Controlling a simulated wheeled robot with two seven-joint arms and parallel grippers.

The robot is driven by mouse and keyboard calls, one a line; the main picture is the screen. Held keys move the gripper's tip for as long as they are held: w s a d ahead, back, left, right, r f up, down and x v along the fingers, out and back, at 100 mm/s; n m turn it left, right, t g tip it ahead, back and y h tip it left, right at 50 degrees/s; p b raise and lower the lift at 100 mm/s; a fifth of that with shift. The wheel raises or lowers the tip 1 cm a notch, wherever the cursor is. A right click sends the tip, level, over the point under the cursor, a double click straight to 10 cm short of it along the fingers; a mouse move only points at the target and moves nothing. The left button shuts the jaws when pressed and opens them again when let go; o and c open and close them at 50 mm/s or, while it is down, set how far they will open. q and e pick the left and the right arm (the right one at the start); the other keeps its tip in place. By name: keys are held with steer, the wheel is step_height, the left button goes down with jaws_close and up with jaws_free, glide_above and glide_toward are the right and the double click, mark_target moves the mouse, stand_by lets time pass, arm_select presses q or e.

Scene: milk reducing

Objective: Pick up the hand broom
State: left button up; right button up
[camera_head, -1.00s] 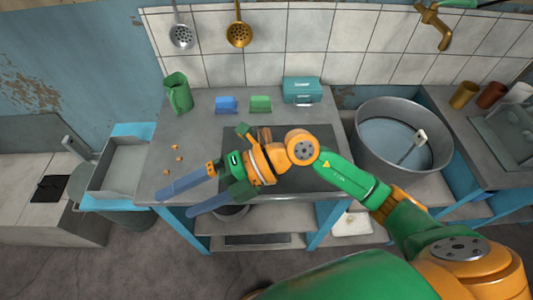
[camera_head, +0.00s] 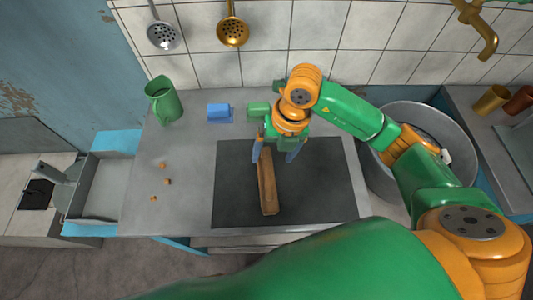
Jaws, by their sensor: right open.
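A long brown wooden item (camera_head: 267,190), which looks like the hand broom, lies on the dark mat (camera_head: 325,185) on the table, its length running from back to front. My right gripper (camera_head: 275,154) is open and points down at the far end of the broom. Its blue fingers show on either side of that end, the left one close to it and the right one farther off. I cannot tell whether they touch it. The far end is partly hidden by the gripper. My left gripper is not in view.
A green jug (camera_head: 163,100), a blue block (camera_head: 219,112) and a green block (camera_head: 259,108) stand along the table's back. Several crumbs (camera_head: 167,182) lie on the left. A large metal pot (camera_head: 440,118) is on the right, partly behind my arm. A grey tray (camera_head: 98,185) is on the left.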

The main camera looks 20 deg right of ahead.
mark_target(269, 169)
steer(key=shift+w+f, duration=0.1)
steer(key=shift+f, duration=0.2)
steer(key=f, duration=0.1)
steer(key=s+a+f+p, duration=0.1)
steer(key=f+p, duration=0.1)
steer(key=shift+s+a+f, duration=0.3)
steer(key=shift+w+a+f, duration=0.1)
steer(key=shift+w+f, duration=0.15)
steer(key=shift+f, duration=0.8)
steer(key=shift+w+f, duration=0.1)
steer(key=shift+w, duration=0.05)
steer(key=c, duration=1)
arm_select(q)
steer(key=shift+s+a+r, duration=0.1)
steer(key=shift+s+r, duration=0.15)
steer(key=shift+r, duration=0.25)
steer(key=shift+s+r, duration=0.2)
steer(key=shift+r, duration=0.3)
arm_select(e)
jaws_close()
